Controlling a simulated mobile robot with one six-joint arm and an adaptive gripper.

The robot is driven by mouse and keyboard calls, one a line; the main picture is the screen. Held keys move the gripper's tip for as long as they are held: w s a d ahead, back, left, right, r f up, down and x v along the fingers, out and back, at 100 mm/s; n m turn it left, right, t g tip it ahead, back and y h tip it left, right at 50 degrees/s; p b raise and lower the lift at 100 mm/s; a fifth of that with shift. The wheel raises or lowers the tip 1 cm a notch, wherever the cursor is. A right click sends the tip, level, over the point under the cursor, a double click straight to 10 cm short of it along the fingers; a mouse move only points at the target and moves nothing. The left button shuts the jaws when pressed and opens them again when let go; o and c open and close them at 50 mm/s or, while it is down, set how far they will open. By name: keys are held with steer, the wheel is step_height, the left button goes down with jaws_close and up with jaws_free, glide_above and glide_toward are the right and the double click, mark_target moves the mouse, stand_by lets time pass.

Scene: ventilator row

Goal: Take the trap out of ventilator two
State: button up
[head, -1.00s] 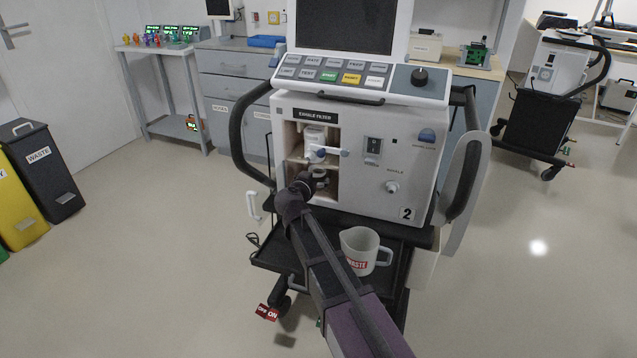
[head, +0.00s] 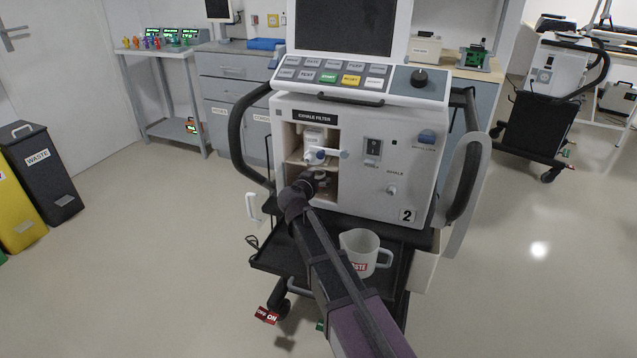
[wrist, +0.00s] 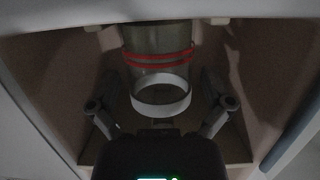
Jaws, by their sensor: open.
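Ventilator two (head: 360,185) stands in front of me, with the number 2 on its front panel. Its open bay lies under the "EXHALE FILTER" label and holds a white filter body (head: 314,141) with a blue part. In the wrist view a clear cylinder with red rings, which looks like the trap (wrist: 158,58), hangs in the bay, with a white ring (wrist: 161,97) at its lower end. My gripper (wrist: 160,118) is open inside the bay, with a finger on each side below the white ring. I cannot tell whether the fingers touch the trap. In the head view my wrist hides most of it.
A white jug (head: 362,250) with a red "WASTE" label stands on the black cart tray (head: 275,256) below the bay. The bay's walls and upper edge are close around my gripper. A black waste bin (head: 45,178) stands far left; the floor between is clear.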

steer(key=c, duration=1)
steer(key=shift+w+r+p, duration=0.15)
steer(key=shift+r+p, duration=0.35)
steer(key=shift+s+a, duration=0.6)
steer(key=shift+s, duration=1.5)
steer(key=shift+s+a, duration=0.65)
steer(key=shift+s, duration=1.45)
steer(key=shift+s+a, duration=0.6)
steer(key=shift+s, duration=1.5)
